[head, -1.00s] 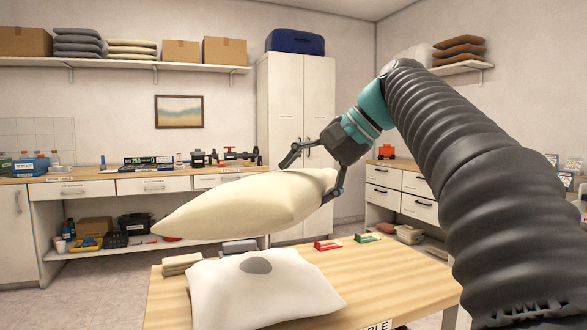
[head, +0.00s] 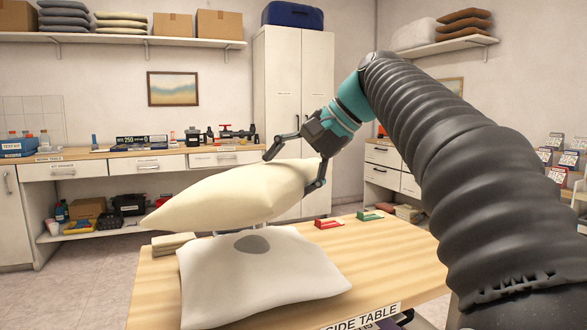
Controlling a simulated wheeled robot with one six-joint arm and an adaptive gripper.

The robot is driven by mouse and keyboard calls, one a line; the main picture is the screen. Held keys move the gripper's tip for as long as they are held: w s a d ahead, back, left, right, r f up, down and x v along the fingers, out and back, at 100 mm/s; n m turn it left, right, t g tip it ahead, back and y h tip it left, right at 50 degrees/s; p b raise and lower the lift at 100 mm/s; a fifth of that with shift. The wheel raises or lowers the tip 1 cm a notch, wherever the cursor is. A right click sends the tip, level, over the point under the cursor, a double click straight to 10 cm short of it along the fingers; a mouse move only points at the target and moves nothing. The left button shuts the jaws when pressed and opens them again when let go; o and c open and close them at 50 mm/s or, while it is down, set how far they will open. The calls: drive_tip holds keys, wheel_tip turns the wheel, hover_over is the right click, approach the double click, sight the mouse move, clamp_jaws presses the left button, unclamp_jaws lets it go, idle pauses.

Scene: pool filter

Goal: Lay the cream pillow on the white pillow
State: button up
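The cream pillow (head: 225,198) is held in the air by its right end in my gripper (head: 292,168). The gripper fingers lie on either side of that end. The white pillow (head: 215,283) lies on the wooden side table (head: 385,262), with a round grey patch (head: 253,242) on its top. The cream pillow hangs just above and behind the white pillow's far part in the picture, its left tip reaching past the white pillow's left edge. A narrow gap seems to show between the two pillows.
Folded beige cloths (head: 172,243) lie at the table's left far edge. A red clip-like item (head: 328,224) and a green one (head: 369,216) lie near the far edge. The table's right part is clear. A workbench (head: 120,167) and cabinet (head: 292,110) stand behind.

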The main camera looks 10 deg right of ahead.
drive_tip(key=shift+w+a+f+b, duration=0.1)
drive_tip(key=shift+a+f+b, duration=0.1)
drive_tip(key=shift+f+b, duration=0.3)
drive_tip(key=shift+w+a+f+b, duration=0.15)
drive_tip(key=shift+f+b, duration=0.1)
drive_tip(key=shift+f, duration=0.35)
drive_tip(key=shift+s+f+b, duration=0.1)
drive_tip(key=shift+f+b, duration=0.55)
drive_tip(key=shift+f, duration=0.4)
drive_tip(key=o, duration=1.7)
drive_tip(key=shift+d, duration=0.1)
drive_tip(key=v, duration=1.2)
drive_tip(key=shift+s, duration=0.1)
